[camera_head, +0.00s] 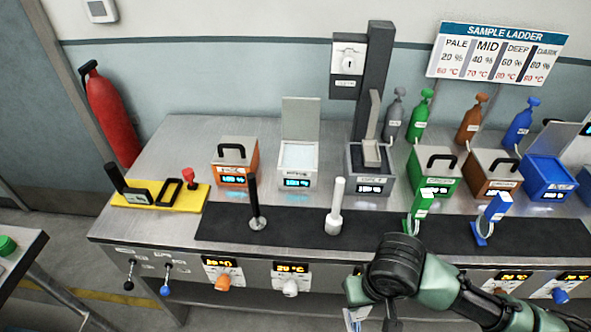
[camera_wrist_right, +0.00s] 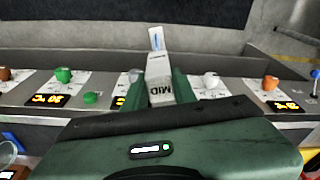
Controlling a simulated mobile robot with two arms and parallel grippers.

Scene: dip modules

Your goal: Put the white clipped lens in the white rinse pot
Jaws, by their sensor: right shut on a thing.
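The white clipped lens (camera_wrist_right: 158,68), a pale upright piece with a "MID" label, is held between the green fingers of my right gripper (camera_wrist_right: 160,88). In the head view, my right gripper (camera_head: 368,308) is low at the front edge of the bench, and part of the white lens (camera_head: 354,319) shows beneath it. The white rinse pot (camera_head: 297,182) stands at the back of the bench, left of centre. Its lid is raised and its inside shows pale. The gripper is in front of the pot, to its right. My left gripper is not in view.
A closed orange pot (camera_head: 235,177) is left of the white pot; a grey pot (camera_head: 370,187) with a piece standing in it is right. A black handle (camera_head: 254,205) and a white handle (camera_head: 336,208) stand on the dark mat (camera_head: 295,229). Closed green and brown pots are farther right.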

